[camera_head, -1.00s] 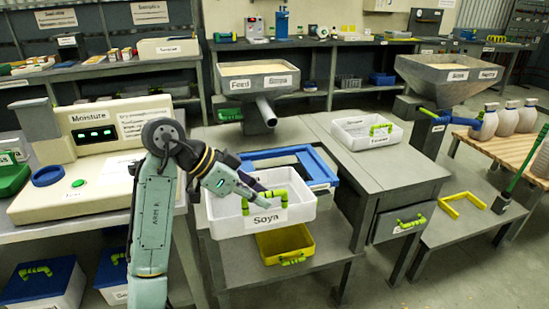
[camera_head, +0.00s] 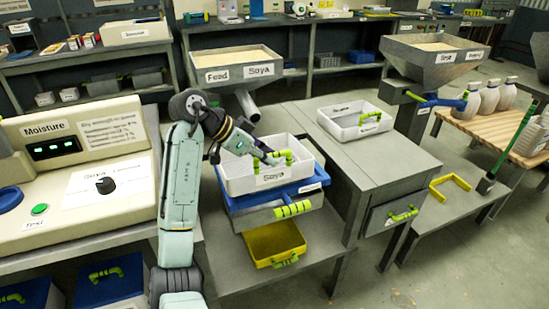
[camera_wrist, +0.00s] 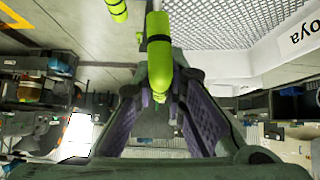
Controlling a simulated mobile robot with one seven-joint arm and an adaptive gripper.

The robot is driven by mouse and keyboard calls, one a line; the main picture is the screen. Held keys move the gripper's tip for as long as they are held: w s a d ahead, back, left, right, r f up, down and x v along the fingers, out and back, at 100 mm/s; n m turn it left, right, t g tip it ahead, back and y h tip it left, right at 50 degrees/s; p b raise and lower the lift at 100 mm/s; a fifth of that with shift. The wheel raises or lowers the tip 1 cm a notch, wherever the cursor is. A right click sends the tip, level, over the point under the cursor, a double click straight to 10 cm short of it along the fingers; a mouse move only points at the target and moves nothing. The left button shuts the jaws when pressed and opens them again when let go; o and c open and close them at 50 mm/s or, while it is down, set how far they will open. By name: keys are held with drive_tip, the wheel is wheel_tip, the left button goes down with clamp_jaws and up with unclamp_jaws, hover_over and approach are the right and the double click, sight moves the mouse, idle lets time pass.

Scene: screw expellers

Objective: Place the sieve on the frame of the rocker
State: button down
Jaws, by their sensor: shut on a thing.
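The sieve (camera_head: 236,186) is a white tray marked "Soya" with green handles; its mesh bottom (camera_wrist: 215,25) shows in the wrist view. My gripper (camera_head: 268,158) is shut on one of its green handles (camera_wrist: 160,55), which lies between the two fingers in the wrist view (camera_wrist: 163,98). The rocker's blue frame (camera_head: 318,187) is directly below the sieve in the head view, with a green handle (camera_head: 292,209) at its front. The sieve looks level over the frame. I cannot tell whether it rests fully on it.
A yellow tray (camera_head: 275,240) lies on the low shelf below. A second white sieve (camera_head: 342,108) stands on the grey table (camera_head: 385,165) to the right. The feed hopper (camera_head: 236,60) and its spout are just behind. The moisture meter (camera_head: 65,150) is at left.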

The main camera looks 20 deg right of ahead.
drive_tip(key=w+d, duration=0.2)
drive_tip(key=d, duration=0.1)
drive_tip(key=shift+w+f+p, duration=0.1)
drive_tip(key=shift+w+p, duration=0.05)
drive_tip(key=shift+p, duration=0.15)
drive_tip(key=shift+f+p, duration=0.5)
drive_tip(key=shift+f, duration=1.35)
drive_tip(key=c, duration=1.6)
unclamp_jaws()
drive_tip(key=shift+c, duration=0.2)
drive_tip(key=shift+a+r, duration=0.1)
drive_tip(key=shift+a, duration=0.05)
